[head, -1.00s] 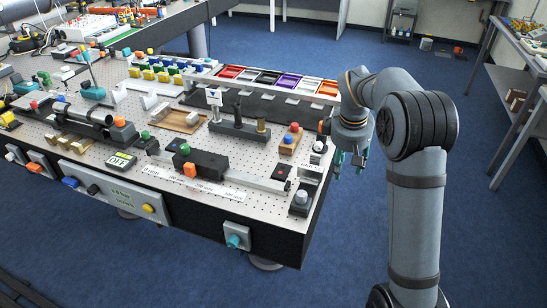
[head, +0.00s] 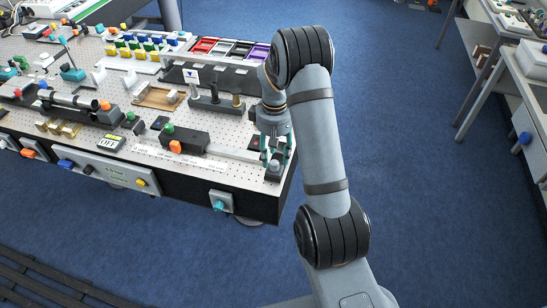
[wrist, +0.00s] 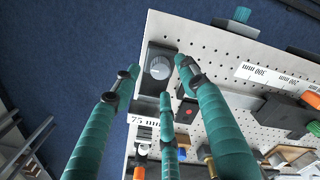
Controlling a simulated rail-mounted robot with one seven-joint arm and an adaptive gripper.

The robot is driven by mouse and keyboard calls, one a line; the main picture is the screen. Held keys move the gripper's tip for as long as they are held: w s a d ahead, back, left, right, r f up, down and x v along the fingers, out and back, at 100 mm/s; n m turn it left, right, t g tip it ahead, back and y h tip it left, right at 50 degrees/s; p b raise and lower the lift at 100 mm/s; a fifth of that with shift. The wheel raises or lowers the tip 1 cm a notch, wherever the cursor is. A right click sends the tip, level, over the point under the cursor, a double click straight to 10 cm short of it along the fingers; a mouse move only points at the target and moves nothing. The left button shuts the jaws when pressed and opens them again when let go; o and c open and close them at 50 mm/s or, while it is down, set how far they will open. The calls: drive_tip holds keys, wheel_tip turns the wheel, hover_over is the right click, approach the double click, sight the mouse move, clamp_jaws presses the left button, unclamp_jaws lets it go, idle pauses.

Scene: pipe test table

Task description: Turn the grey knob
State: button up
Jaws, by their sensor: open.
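The grey knob (wrist: 160,68) is a round cap on a black box (wrist: 154,82) at the corner of the perforated table. In the head view the grey knob (head: 274,166) is at the table's front right corner. My gripper (wrist: 157,74) has three teal fingers, spread open and empty. In the wrist view the fingertips appear around the knob, one on its left, one on its right and one below it. In the head view my gripper (head: 276,152) is just above the knob. I cannot tell whether any finger touches it.
A black button box with a red mark (wrist: 187,111) sits close beside the knob box. A teal knob (head: 219,204) is on the table's front panel. A slide with an orange block (head: 175,147) lies to the left. Open floor (head: 400,180) lies right of the table.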

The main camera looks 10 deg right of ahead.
sight(274, 166)
drive_tip(key=shift+f, duration=1.35)
drive_tip(key=shift+c, duration=0.9)
clamp_jaws()
